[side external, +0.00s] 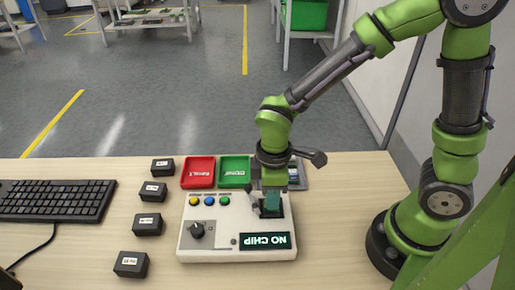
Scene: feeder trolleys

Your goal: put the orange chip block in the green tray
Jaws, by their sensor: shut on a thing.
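My gripper (270,203) points down over the socket area at the right of the white tester box (215,245). It is shut on a small block, mostly hidden by the fingers. A dark teal-green patch shows between the fingers; I cannot tell whether it is the block or a finger. No orange block is visible. Whether the held block touches the socket is unclear. The green tray (235,183) lies behind the tester, left of my gripper, with a white label and no block visible in it.
A red tray (198,184) sits left of the green one. A grey tray is partly hidden behind my gripper. Several black labelled blocks (148,224) line the tester's left side. A keyboard (55,200) lies far left. The tester display (265,241) reads NO CHIP upside down.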

